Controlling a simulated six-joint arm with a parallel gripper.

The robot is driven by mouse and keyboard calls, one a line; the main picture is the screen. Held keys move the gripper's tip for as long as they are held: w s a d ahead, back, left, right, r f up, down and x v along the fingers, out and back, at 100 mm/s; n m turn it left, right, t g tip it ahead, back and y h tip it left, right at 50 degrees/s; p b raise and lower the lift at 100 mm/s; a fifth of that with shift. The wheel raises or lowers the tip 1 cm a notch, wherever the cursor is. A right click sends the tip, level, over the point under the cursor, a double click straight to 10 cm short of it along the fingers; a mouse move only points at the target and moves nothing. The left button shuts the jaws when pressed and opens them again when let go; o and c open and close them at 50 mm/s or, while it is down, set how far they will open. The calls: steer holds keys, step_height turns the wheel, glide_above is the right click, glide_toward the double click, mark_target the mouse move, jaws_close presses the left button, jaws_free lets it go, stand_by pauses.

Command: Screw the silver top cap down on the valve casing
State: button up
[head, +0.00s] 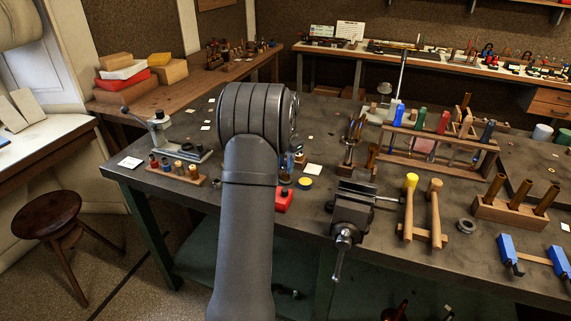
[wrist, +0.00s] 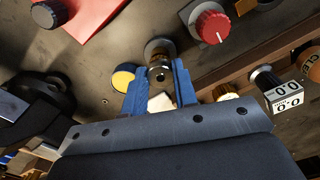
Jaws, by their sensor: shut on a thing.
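In the wrist view my gripper (wrist: 160,82) has its blue fingers shut on a small dark metal piece with a hole in its face, which I take to be the silver top cap (wrist: 160,73). Brass shows just beyond it, likely the valve casing (wrist: 161,61), with a round grey part (wrist: 158,46) behind. The fingers hide the sides of the cap, and I cannot tell whether it is seated on the casing.
A red knob (wrist: 210,24) and a wooden rail (wrist: 245,77) are on the right. In the head view a vise (head: 352,210) stands right of my arm.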

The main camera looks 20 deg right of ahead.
steer(key=m, duration=0.4)
stand_by(0.5)
steer(key=shift+m, duration=2)
steer(key=m, duration=0.4)
steer(key=shift+w, duration=0.1)
